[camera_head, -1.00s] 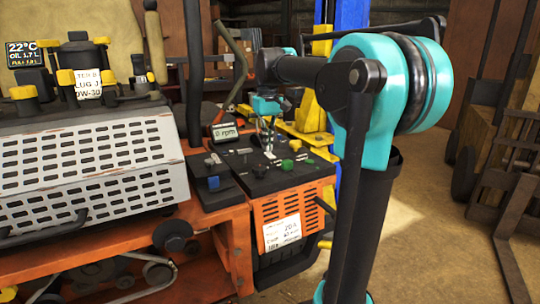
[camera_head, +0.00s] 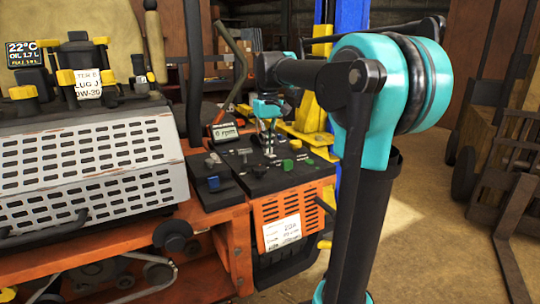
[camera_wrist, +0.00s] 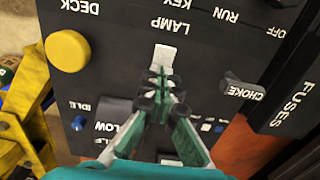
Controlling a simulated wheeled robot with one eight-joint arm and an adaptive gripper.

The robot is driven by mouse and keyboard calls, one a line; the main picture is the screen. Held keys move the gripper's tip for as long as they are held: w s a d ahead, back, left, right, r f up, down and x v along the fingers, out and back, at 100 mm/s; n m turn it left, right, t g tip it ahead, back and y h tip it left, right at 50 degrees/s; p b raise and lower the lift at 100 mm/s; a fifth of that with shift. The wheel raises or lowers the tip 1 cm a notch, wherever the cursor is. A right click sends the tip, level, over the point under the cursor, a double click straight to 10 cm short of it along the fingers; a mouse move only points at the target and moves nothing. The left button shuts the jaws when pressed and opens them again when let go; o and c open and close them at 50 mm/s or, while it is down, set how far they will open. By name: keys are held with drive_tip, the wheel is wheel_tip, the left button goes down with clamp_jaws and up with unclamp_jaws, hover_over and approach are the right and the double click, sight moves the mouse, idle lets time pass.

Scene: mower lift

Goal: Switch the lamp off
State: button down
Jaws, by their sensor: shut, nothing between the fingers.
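The lamp switch (camera_wrist: 164,58) is a pale toggle on the dark control panel, below the upside-down word LAMP in the wrist view. My gripper (camera_wrist: 160,76) is shut and empty. Its fingertips are at the near end of the toggle and partly cover it. I cannot tell whether they touch it. In the head view my gripper (camera_head: 268,138) points down over the control panel (camera_head: 262,183), and the lamp switch is hard to make out there.
A yellow DECK knob (camera_wrist: 68,51) and a CHOKE lever (camera_wrist: 240,88) flank the switch. A blue IDLE knob (camera_wrist: 79,123) is nearby. In the head view an rpm display (camera_head: 225,132) stands left of my gripper and a green knob (camera_head: 288,165) to its right.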

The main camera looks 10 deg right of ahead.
drive_tip(key=shift+r, duration=3.4)
